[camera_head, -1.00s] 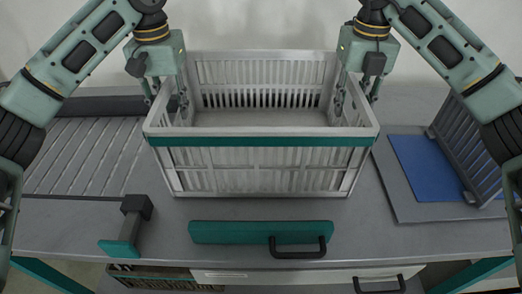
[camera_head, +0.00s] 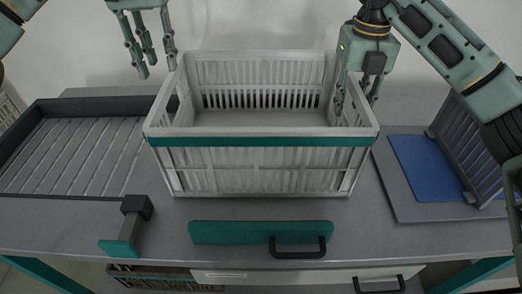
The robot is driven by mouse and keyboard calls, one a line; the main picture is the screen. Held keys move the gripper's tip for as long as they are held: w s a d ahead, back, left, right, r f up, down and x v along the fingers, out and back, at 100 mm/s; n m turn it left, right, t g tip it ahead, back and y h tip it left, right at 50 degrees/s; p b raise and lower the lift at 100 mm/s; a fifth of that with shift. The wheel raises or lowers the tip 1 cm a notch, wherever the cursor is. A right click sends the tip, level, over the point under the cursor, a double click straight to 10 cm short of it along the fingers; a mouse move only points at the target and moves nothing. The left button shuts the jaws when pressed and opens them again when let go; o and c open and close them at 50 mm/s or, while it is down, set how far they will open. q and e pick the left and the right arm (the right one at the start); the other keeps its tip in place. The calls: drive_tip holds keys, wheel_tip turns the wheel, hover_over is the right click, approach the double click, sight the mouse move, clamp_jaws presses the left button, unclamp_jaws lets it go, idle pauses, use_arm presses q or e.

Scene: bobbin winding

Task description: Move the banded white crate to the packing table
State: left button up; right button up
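The white crate (camera_head: 262,180) with a green band along its front rim stands upright on the grey table (camera_head: 420,235). It looks empty. My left gripper (camera_head: 155,65) is raised above and behind the crate's left rear corner, apart from it, with its fingers spread and empty. My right gripper (camera_head: 355,98) is at the crate's right side wall, with fingers on both sides of the rim. Whether those fingers press on the wall is hard to see.
A grey ribbed tray (camera_head: 70,155) lies left of the crate. A green-and-black handled tool (camera_head: 127,228) and a green bar with a black handle (camera_head: 260,232) lie in front. A blue mat (camera_head: 430,168) and a grey slatted rack (camera_head: 468,150) are at the right.

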wheel_tip(320, 180, up, 12)
drive_tip(key=shift+f, duration=0.1)
idle(0.4)
idle(0.4)
